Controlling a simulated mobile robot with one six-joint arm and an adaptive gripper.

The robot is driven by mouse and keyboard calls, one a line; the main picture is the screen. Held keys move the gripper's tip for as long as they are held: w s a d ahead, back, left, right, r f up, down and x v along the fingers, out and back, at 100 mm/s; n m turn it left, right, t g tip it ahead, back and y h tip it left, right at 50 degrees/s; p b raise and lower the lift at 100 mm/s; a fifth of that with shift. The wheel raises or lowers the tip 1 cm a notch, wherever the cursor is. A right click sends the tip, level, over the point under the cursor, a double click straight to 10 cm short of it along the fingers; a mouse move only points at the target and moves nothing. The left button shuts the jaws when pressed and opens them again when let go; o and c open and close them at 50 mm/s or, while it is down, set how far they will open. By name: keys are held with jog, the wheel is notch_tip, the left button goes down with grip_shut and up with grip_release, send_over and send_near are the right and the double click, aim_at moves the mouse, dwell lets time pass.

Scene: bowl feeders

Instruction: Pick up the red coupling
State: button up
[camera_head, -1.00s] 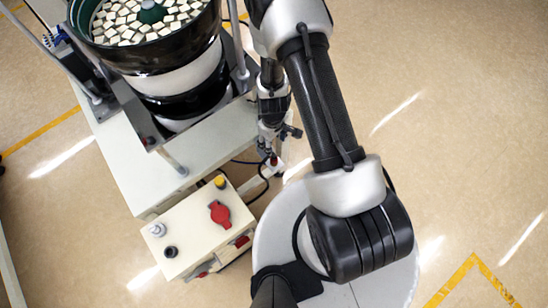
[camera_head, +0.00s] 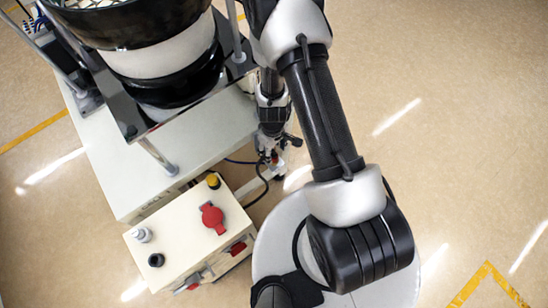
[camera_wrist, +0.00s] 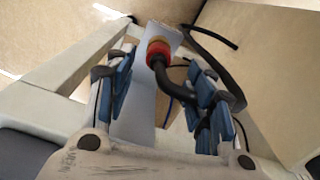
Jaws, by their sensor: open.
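The red coupling (camera_wrist: 158,50) is a red ring on the end of a bent black hose, seen in the wrist view. It lies ahead of my gripper (camera_wrist: 164,95), in the gap between the two blue-padded fingers. The fingers are apart and nothing is clamped between them. The black hose bends down between them towards the right finger. In the head view my gripper (camera_head: 268,152) hangs beside the feeder's white base, and the coupling cannot be made out clearly there.
The bowl feeder (camera_head: 165,70) stands on a white base (camera_head: 135,165) left of my gripper. A cream control box (camera_head: 185,235) with a red knob (camera_head: 213,218) and several buttons stands below it. Black cables run near my gripper. Open floor lies to the right.

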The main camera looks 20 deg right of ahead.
aim_at(274, 154)
notch_tip(274, 154, down, 5)
jog(key=b, duration=0.5)
jog(key=shift+d+f, duration=0.1)
jog(key=shift+d, duration=0.05)
jog(key=shift+c, duration=0.2)
grip_shut()
